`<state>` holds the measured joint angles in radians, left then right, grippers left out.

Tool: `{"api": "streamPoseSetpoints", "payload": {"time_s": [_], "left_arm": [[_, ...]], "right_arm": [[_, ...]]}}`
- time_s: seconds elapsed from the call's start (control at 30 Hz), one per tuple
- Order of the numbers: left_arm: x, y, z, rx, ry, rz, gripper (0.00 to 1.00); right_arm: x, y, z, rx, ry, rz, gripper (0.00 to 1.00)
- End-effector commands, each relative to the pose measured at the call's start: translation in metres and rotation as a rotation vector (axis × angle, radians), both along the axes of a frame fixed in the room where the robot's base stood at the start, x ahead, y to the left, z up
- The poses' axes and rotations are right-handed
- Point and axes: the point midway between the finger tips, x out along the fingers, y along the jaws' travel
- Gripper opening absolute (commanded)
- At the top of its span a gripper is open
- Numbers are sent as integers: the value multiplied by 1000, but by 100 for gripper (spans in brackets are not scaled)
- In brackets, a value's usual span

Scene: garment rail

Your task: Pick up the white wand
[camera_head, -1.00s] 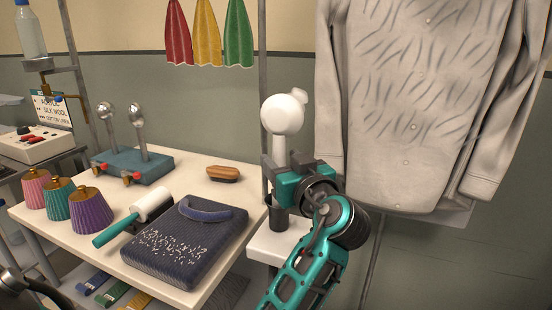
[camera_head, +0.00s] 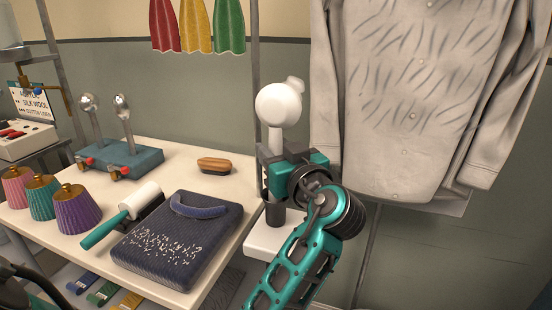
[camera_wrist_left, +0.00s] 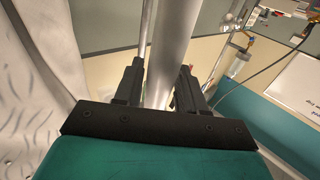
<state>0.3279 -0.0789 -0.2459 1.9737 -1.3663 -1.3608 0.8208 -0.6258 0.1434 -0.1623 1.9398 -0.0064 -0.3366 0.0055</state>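The white wand (camera_head: 278,104) stands upright, round head up, in a dark holder (camera_head: 275,214) at the right end of the table. My left gripper (camera_head: 273,168) is at the wand's shaft, just below the head. In the left wrist view the wand's pale shaft (camera_wrist_left: 172,40) runs between the two dark fingers of my left gripper (camera_wrist_left: 160,78). The fingers are apart, with a narrow gap beside the shaft on the left one. The gripper hides part of the shaft in the head view. My right gripper is not in view.
A grey shirt (camera_head: 410,100) hangs close to the right of the wand, and a metal post (camera_head: 255,70) stands behind it. The table (camera_head: 165,155) holds a wooden brush (camera_head: 214,165), a folded dark garment (camera_head: 180,238), a lint roller (camera_head: 138,203) and several coloured cones.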

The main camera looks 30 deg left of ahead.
Motion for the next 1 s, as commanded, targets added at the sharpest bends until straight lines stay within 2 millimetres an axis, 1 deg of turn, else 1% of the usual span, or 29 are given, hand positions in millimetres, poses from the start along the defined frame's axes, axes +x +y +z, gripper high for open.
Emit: {"api": "streamPoseSetpoints", "payload": {"time_s": [0.03, 0.4, 0.83, 1.0], "left_arm": [[0, 0, 0, 0, 0, 0, 35], [0, 0, 0, 0, 0, 0, 0], [0, 0, 2, 2, -4, 0, 0], [0, 0, 10, 1, -6, 0, 0]], "right_arm": [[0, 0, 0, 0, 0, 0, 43], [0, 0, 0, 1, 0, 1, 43], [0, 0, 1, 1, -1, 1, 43], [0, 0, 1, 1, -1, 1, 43]]}}
